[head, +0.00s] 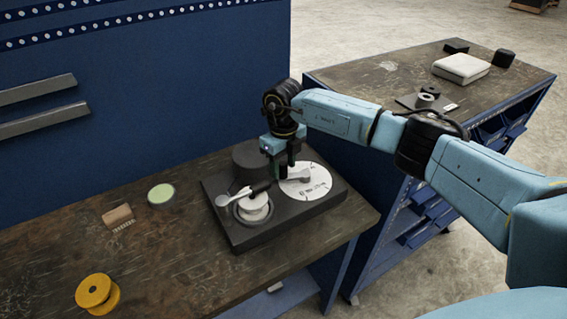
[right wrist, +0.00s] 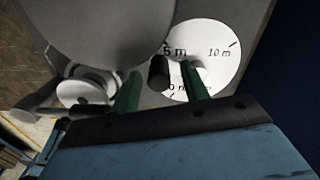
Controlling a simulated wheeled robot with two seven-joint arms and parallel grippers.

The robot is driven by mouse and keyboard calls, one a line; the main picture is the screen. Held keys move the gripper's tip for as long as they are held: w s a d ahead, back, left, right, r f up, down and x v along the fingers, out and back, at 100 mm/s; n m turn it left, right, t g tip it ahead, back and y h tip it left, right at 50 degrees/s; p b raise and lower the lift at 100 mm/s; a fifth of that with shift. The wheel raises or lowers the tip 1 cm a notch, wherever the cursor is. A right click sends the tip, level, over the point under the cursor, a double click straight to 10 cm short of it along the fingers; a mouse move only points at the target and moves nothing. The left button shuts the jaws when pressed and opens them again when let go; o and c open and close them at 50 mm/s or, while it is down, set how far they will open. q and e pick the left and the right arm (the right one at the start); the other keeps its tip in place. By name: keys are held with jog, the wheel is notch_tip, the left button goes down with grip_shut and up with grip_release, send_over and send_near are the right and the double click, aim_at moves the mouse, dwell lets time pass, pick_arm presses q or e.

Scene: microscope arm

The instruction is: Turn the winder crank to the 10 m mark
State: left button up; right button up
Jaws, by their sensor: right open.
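The winder (head: 240,235) is a dark base on the bench with a white dial (head: 318,187) at its right. In the right wrist view the dial (right wrist: 228,68) reads 5 m, 10 m and a partly covered 0 m. A pale crank arm (head: 298,176) lies over the dial. Its dark knob (right wrist: 158,72) stands near the 5 m mark. My right gripper (head: 284,168) is over the dial, pointing down. In the right wrist view its green fingers (right wrist: 161,86) are apart, with the knob between them. Contact cannot be told. My left gripper is out of view.
A white spool (head: 254,207) and a dark cylinder (head: 249,158) stand on the base left of the dial. A yellow spool (head: 93,291), a brown brush (head: 117,216) and a green-topped disc (head: 160,194) lie farther left. A second bench (head: 355,82) stands behind right.

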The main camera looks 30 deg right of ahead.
notch_tip(320, 180, up, 14)
jog(key=shift+f, duration=0.25)
dwell(0.3)
